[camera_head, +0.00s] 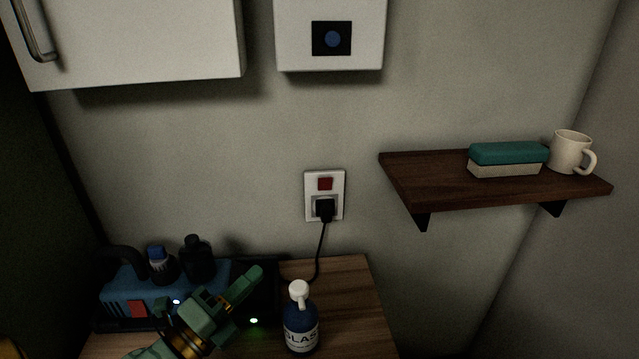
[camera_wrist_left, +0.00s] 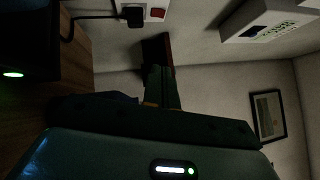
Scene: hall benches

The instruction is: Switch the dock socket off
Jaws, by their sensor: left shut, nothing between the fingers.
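The dock socket (camera_head: 311,203) is a white plate on the wall with a red switch (camera_head: 325,184) at its top. A black plug (camera_head: 324,210) sits in it below the switch, and its cord runs down to the bench. I cannot tell which way the switch is tipped. My left gripper (camera_head: 255,273) is shut and empty, low over the bench, left of and below the socket and apart from it. In the left wrist view, the switch (camera_wrist_left: 157,14) and plug (camera_wrist_left: 133,17) show at the top edge, beyond the fingers (camera_wrist_left: 160,86). My right gripper is not in view.
A blue bottle (camera_head: 301,325) with a white cap stands right of my left gripper. A black dock (camera_head: 266,305) with a green light and a blue machine (camera_head: 120,288) are on the bench (camera_head: 352,300). A wall shelf (camera_head: 425,180) juts out at right; a white box (camera_head: 300,45) hangs above.

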